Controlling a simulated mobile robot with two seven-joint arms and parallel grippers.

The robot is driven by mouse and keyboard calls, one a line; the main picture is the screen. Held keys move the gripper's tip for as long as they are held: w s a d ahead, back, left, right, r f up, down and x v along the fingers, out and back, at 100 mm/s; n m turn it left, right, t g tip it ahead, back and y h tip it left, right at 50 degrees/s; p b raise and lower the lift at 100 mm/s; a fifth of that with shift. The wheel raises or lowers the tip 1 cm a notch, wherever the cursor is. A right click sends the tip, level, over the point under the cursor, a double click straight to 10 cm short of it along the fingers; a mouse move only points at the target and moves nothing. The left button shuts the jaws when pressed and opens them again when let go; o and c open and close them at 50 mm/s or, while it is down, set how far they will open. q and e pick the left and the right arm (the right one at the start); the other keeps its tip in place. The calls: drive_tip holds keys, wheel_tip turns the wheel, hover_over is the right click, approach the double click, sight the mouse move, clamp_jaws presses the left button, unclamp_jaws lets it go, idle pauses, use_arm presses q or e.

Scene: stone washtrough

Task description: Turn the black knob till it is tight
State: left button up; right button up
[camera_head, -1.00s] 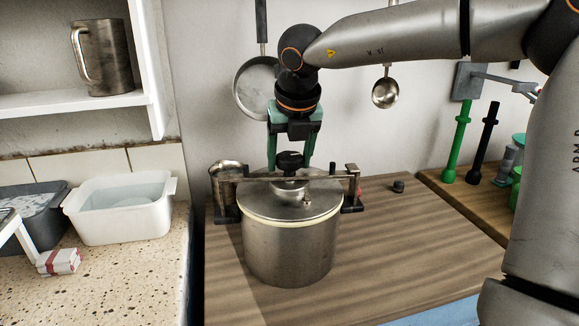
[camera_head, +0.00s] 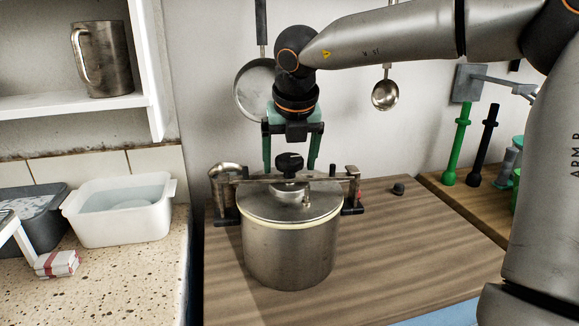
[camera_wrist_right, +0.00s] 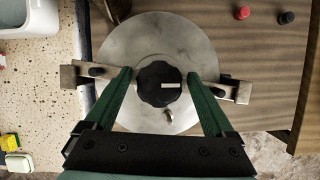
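The black knob (camera_head: 290,160) stands above the middle of a clamp bar (camera_head: 330,178) across the lid (camera_head: 262,204) of a steel pot (camera_head: 290,252). In the right wrist view the knob (camera_wrist_right: 158,88) is round and lobed, with a white mark pointing right. My right gripper (camera_head: 291,167) points down over it, with a green finger on each side. In the right wrist view the right gripper (camera_wrist_right: 160,76) is open, with gaps between its fingers and the knob. My left gripper is not in view.
The pot stands on a wooden worktop (camera_head: 400,245). A small dark knob (camera_head: 398,188) lies to its right. A pan (camera_head: 252,90) and a ladle (camera_head: 385,94) hang on the wall behind. A white basin (camera_head: 120,212) is at left; the worktop's front right is clear.

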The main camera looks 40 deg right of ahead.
drive_tip(key=shift+o, duration=0.6)
